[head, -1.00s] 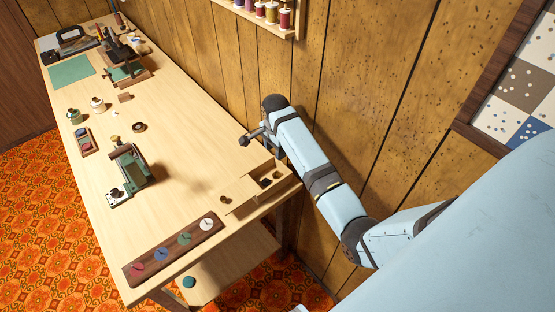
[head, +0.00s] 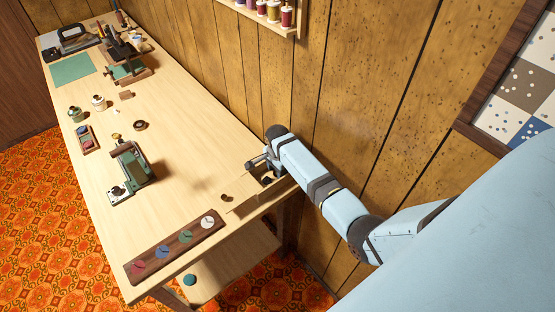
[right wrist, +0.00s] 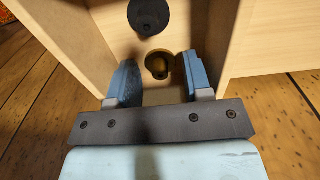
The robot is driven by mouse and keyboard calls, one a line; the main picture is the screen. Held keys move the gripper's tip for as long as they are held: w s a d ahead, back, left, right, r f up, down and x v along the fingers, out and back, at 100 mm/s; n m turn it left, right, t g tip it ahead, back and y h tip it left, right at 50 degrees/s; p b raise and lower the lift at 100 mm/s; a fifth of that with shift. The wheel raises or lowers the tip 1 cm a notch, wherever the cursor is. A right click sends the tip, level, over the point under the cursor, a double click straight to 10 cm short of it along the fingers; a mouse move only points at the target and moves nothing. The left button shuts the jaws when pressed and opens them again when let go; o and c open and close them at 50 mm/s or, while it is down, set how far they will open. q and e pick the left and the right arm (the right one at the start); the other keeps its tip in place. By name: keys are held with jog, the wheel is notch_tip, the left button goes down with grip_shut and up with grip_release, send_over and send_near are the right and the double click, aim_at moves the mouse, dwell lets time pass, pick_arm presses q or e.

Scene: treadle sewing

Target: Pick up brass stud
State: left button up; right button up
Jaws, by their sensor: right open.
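The brass stud (right wrist: 160,68) shows in the right wrist view as a round, gold-coloured piece with a short stem, inside a light wooden box (right wrist: 222,42). My right gripper (right wrist: 158,70) is open, with a blue finger on each side of the stud. I see no clear contact between the fingers and the stud. In the head view my right gripper (head: 260,166) is over the box at the table's right end, and the arm there hides the stud. My left gripper is not in view.
A dark round piece (right wrist: 148,14) lies in the box beyond the stud. The box walls are close on both sides of the fingers. A green press (head: 130,168) and a wooden strip with coloured discs (head: 175,246) stand further left.

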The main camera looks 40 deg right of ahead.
grip_shut()
jog(key=shift+r, duration=0.15)
